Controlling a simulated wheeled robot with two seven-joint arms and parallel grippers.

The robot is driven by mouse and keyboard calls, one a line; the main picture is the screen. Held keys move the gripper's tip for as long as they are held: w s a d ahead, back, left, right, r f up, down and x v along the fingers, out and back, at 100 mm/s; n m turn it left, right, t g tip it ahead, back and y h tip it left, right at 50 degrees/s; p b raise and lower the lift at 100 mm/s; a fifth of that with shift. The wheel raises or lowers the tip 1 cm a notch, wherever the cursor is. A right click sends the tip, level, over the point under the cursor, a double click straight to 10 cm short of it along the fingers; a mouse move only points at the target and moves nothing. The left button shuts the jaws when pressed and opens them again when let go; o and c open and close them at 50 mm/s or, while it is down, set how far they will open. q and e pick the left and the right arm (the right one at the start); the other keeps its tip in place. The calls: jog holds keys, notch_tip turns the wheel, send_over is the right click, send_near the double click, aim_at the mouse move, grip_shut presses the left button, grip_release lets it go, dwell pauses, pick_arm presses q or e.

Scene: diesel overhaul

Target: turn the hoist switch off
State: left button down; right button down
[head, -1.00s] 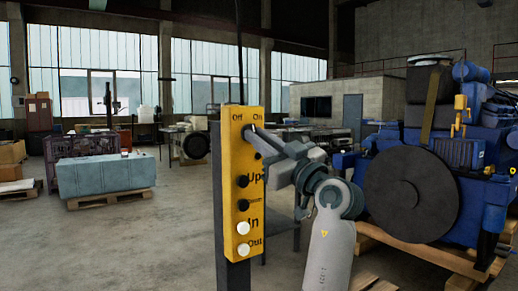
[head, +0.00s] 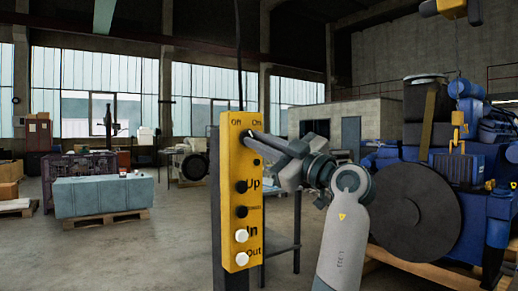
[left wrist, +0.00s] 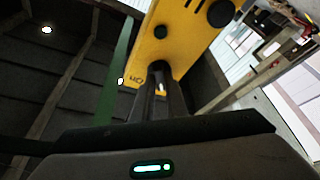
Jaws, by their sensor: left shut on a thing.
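The yellow hoist control box (head: 232,195) stands upright left of centre in the head view, on a dark post. It carries two labels at its top, above buttons marked Up, In and Out. My left gripper (head: 251,134) reaches in from the right, its fingertips at the box face just below the top labels. In the left wrist view the fingers (left wrist: 158,75) are shut at the yellow face, beside one label. They are closed on the hoist switch, which they mostly hide, so its position cannot be told. My right gripper is not in view.
A blue diesel engine (head: 478,170) with a large dark disc (head: 415,208) stands close on the right, on wooden supports. A yellow hook (head: 458,128) hangs by it. A grey-blue crate (head: 104,196) lies on a pallet at left. The floor between is clear.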

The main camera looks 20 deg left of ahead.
pick_arm(q)
jog(key=shift+r+n+g+b, duration=0.1)
jog(key=shift+n+g+b, duration=0.4)
jog(key=shift+n, duration=0.8)
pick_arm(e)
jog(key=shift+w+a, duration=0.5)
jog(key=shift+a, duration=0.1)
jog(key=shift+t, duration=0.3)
pick_arm(q)
jog(key=c, duration=1.8)
grip_release()
jog(key=shift+o, duration=0.2)
jog(key=shift+d, duration=0.15)
